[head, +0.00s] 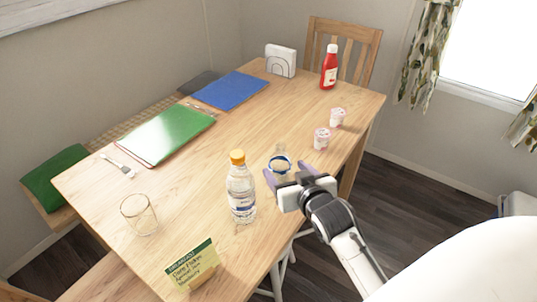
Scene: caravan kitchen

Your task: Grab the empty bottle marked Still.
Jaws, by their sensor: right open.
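A clear bottle (281,161) with a blue band stands on the wooden table, partly behind my right gripper. It looks empty; its label is too small to read. My right gripper (287,172) is open, its two purple fingertips spread at the near side of this bottle. I cannot tell whether they touch it. A second clear bottle (241,191) with an orange cap and a pale label stands to the left of the gripper, nearer the front. Its label is also unreadable. My left gripper is not in view.
The table (205,165) also holds a drinking glass (138,215), a breakfast card (192,265), two small pots (322,138), a ketchup bottle (329,68), a napkin holder (280,60), and green (165,133) and blue (230,90) placemats. The middle is clear.

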